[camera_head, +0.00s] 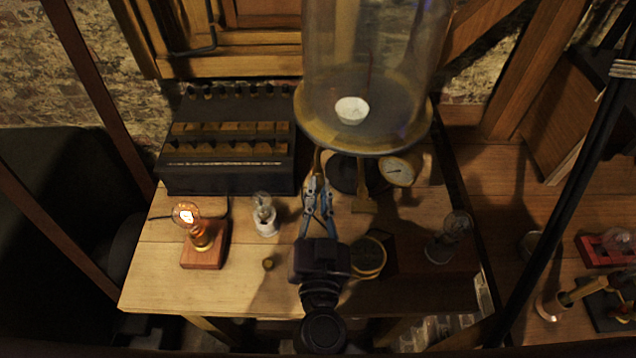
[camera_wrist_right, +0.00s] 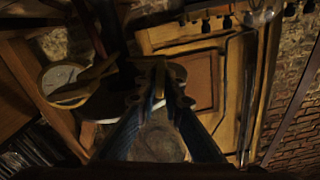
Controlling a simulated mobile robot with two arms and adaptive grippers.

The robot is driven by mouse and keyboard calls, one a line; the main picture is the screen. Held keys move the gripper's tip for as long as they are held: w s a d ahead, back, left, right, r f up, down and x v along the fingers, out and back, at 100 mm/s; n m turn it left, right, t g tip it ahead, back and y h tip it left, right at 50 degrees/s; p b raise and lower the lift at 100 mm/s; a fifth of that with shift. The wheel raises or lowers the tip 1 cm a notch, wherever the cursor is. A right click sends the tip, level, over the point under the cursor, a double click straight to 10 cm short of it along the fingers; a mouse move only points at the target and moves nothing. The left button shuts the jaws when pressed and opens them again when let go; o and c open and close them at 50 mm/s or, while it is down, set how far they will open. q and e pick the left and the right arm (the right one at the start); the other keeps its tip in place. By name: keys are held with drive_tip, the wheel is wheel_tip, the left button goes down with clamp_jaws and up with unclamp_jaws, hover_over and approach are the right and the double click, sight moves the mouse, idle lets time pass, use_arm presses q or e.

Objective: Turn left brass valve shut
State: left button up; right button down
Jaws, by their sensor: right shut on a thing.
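The left brass valve (camera_head: 318,160) hangs under the brass plate of the large glass bell jar (camera_head: 365,60), and only its upper part shows above the fingers in the head view. My right gripper (camera_head: 317,182) reaches up from the front of the table and is shut on this valve. In the right wrist view the valve (camera_wrist_right: 160,75) stands between the tips of my right gripper (camera_wrist_right: 158,98). A second brass valve (camera_head: 363,190) hangs to the right, apart from the fingers. My left gripper is in neither view.
A round dial gauge (camera_head: 398,171) sits right of the valves. A dark box with several knobs (camera_head: 228,150) stands at the back left. A lit bulb on a wooden block (camera_head: 203,257), a small bulb on a white base (camera_head: 264,222) and a dark bulb (camera_head: 455,228) stand around my right arm.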

drive_tip(key=m+p, duration=0.2)
drive_tip(key=m, duration=0.1)
drive_tip(key=shift+d+m, duration=0.1)
drive_tip(key=shift+m, duration=0.3)
drive_tip(key=m, duration=0.3)
drive_tip(key=shift+f+m+p, duration=0.15)
drive_tip(key=shift+m+p, duration=0.15)
drive_tip(key=shift+d+f+m+b, duration=0.1)
drive_tip(key=shift+f+m+b, duration=0.1)
drive_tip(key=shift+m, duration=1.6)
drive_tip(key=shift+f+m+b, duration=0.1)
drive_tip(key=shift+m+b, duration=0.05)
drive_tip(key=shift+m, duration=1.65)
drive_tip(key=c, duration=2.1)
unclamp_jaws()
drive_tip(key=shift+r, duration=0.15)
drive_tip(key=s, duration=1.2)
drive_tip(key=shift+s, duration=0.1)
